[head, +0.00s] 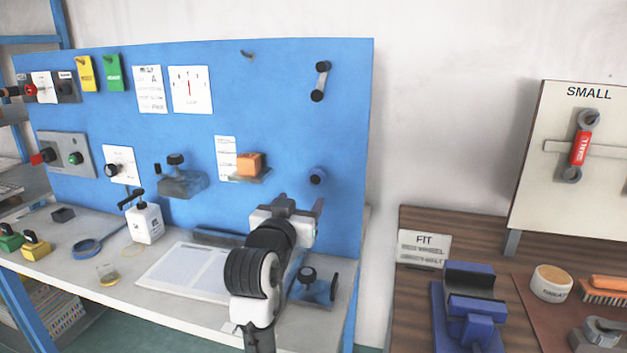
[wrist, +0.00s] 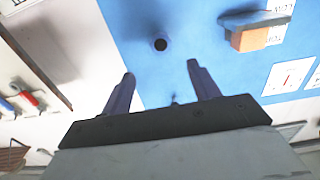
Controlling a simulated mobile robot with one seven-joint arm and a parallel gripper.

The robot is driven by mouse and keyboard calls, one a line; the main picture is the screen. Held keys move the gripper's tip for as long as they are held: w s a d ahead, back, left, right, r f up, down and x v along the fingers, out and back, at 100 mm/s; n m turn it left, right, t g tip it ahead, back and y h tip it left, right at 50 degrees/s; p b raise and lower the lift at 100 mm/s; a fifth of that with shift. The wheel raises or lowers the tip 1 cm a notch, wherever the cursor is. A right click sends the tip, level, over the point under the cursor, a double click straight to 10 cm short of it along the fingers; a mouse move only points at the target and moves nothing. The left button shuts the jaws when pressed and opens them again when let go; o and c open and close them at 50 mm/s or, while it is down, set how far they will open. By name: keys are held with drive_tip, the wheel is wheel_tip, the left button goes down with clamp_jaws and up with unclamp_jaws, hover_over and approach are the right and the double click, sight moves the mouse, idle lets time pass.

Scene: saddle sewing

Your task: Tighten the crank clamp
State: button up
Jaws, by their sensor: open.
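My gripper (head: 300,206) is open and empty, in front of the lower right of the blue panel. Its two fingers (wrist: 160,80) stand apart in the wrist view. A small blue device with a black knob and a side crank (head: 316,286) stands on the bench, just right of my arm and below the gripper; my arm hides part of it. A black crank arm (head: 320,82) is mounted at the panel's upper right. A round dark knob (head: 318,176) sits below it, and shows beyond and between the fingertips in the wrist view (wrist: 160,44). I cannot tell which is the clamp.
An orange block (head: 249,163) sits on a small panel shelf left of the gripper. A blue vise (head: 470,305) stands on the wooden table at right. The bench's right edge is close to my arm.

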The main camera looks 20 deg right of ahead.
sight(315, 179)
drive_tip(key=p+x, duration=0.3)
drive_tip(key=x, duration=1)
drive_tip(key=shift+w+d+p, duration=0.15)
drive_tip(key=shift+w+p, duration=0.1)
drive_tip(key=shift+p, duration=0.1)
drive_tip(key=c, duration=1)
